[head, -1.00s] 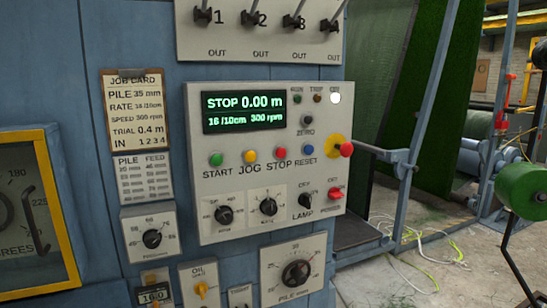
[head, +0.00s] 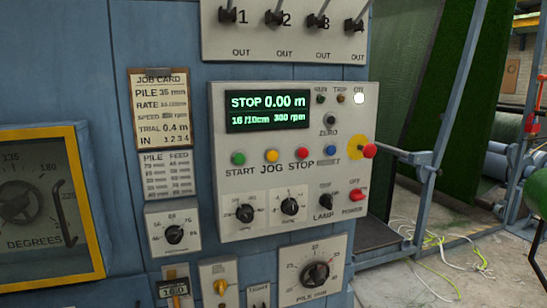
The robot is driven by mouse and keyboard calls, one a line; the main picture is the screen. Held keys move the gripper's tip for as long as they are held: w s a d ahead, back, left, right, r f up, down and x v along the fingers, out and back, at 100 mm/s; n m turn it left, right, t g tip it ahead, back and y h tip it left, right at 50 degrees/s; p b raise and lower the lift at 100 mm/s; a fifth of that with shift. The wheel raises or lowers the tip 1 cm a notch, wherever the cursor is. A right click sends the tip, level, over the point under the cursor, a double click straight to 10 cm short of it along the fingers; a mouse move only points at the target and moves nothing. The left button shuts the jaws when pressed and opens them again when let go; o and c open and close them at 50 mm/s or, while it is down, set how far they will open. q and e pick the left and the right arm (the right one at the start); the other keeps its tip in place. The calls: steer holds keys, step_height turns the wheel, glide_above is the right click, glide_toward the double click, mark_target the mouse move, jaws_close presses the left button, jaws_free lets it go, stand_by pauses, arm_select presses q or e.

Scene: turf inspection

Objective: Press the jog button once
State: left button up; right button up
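The yellow jog button (head: 272,156) is on the grey control panel (head: 225,205), above the word JOG. The green start button (head: 238,158) is to its left and the red stop button (head: 304,155) to its right. The green display (head: 267,110) above reads STOP 0.00 m, 16/10cm and 300 rpm. The white lamp (head: 359,98) at the panel's top right is lit. Neither of my grippers shows in the head view.
A red emergency knob on a yellow disc (head: 358,146) sticks out at the panel's right. Levers (head: 286,20) project above the panel. A job card (head: 160,105) and a yellow-framed gauge (head: 90,200) are to the left. Cables (head: 440,250) lie on the floor at right.

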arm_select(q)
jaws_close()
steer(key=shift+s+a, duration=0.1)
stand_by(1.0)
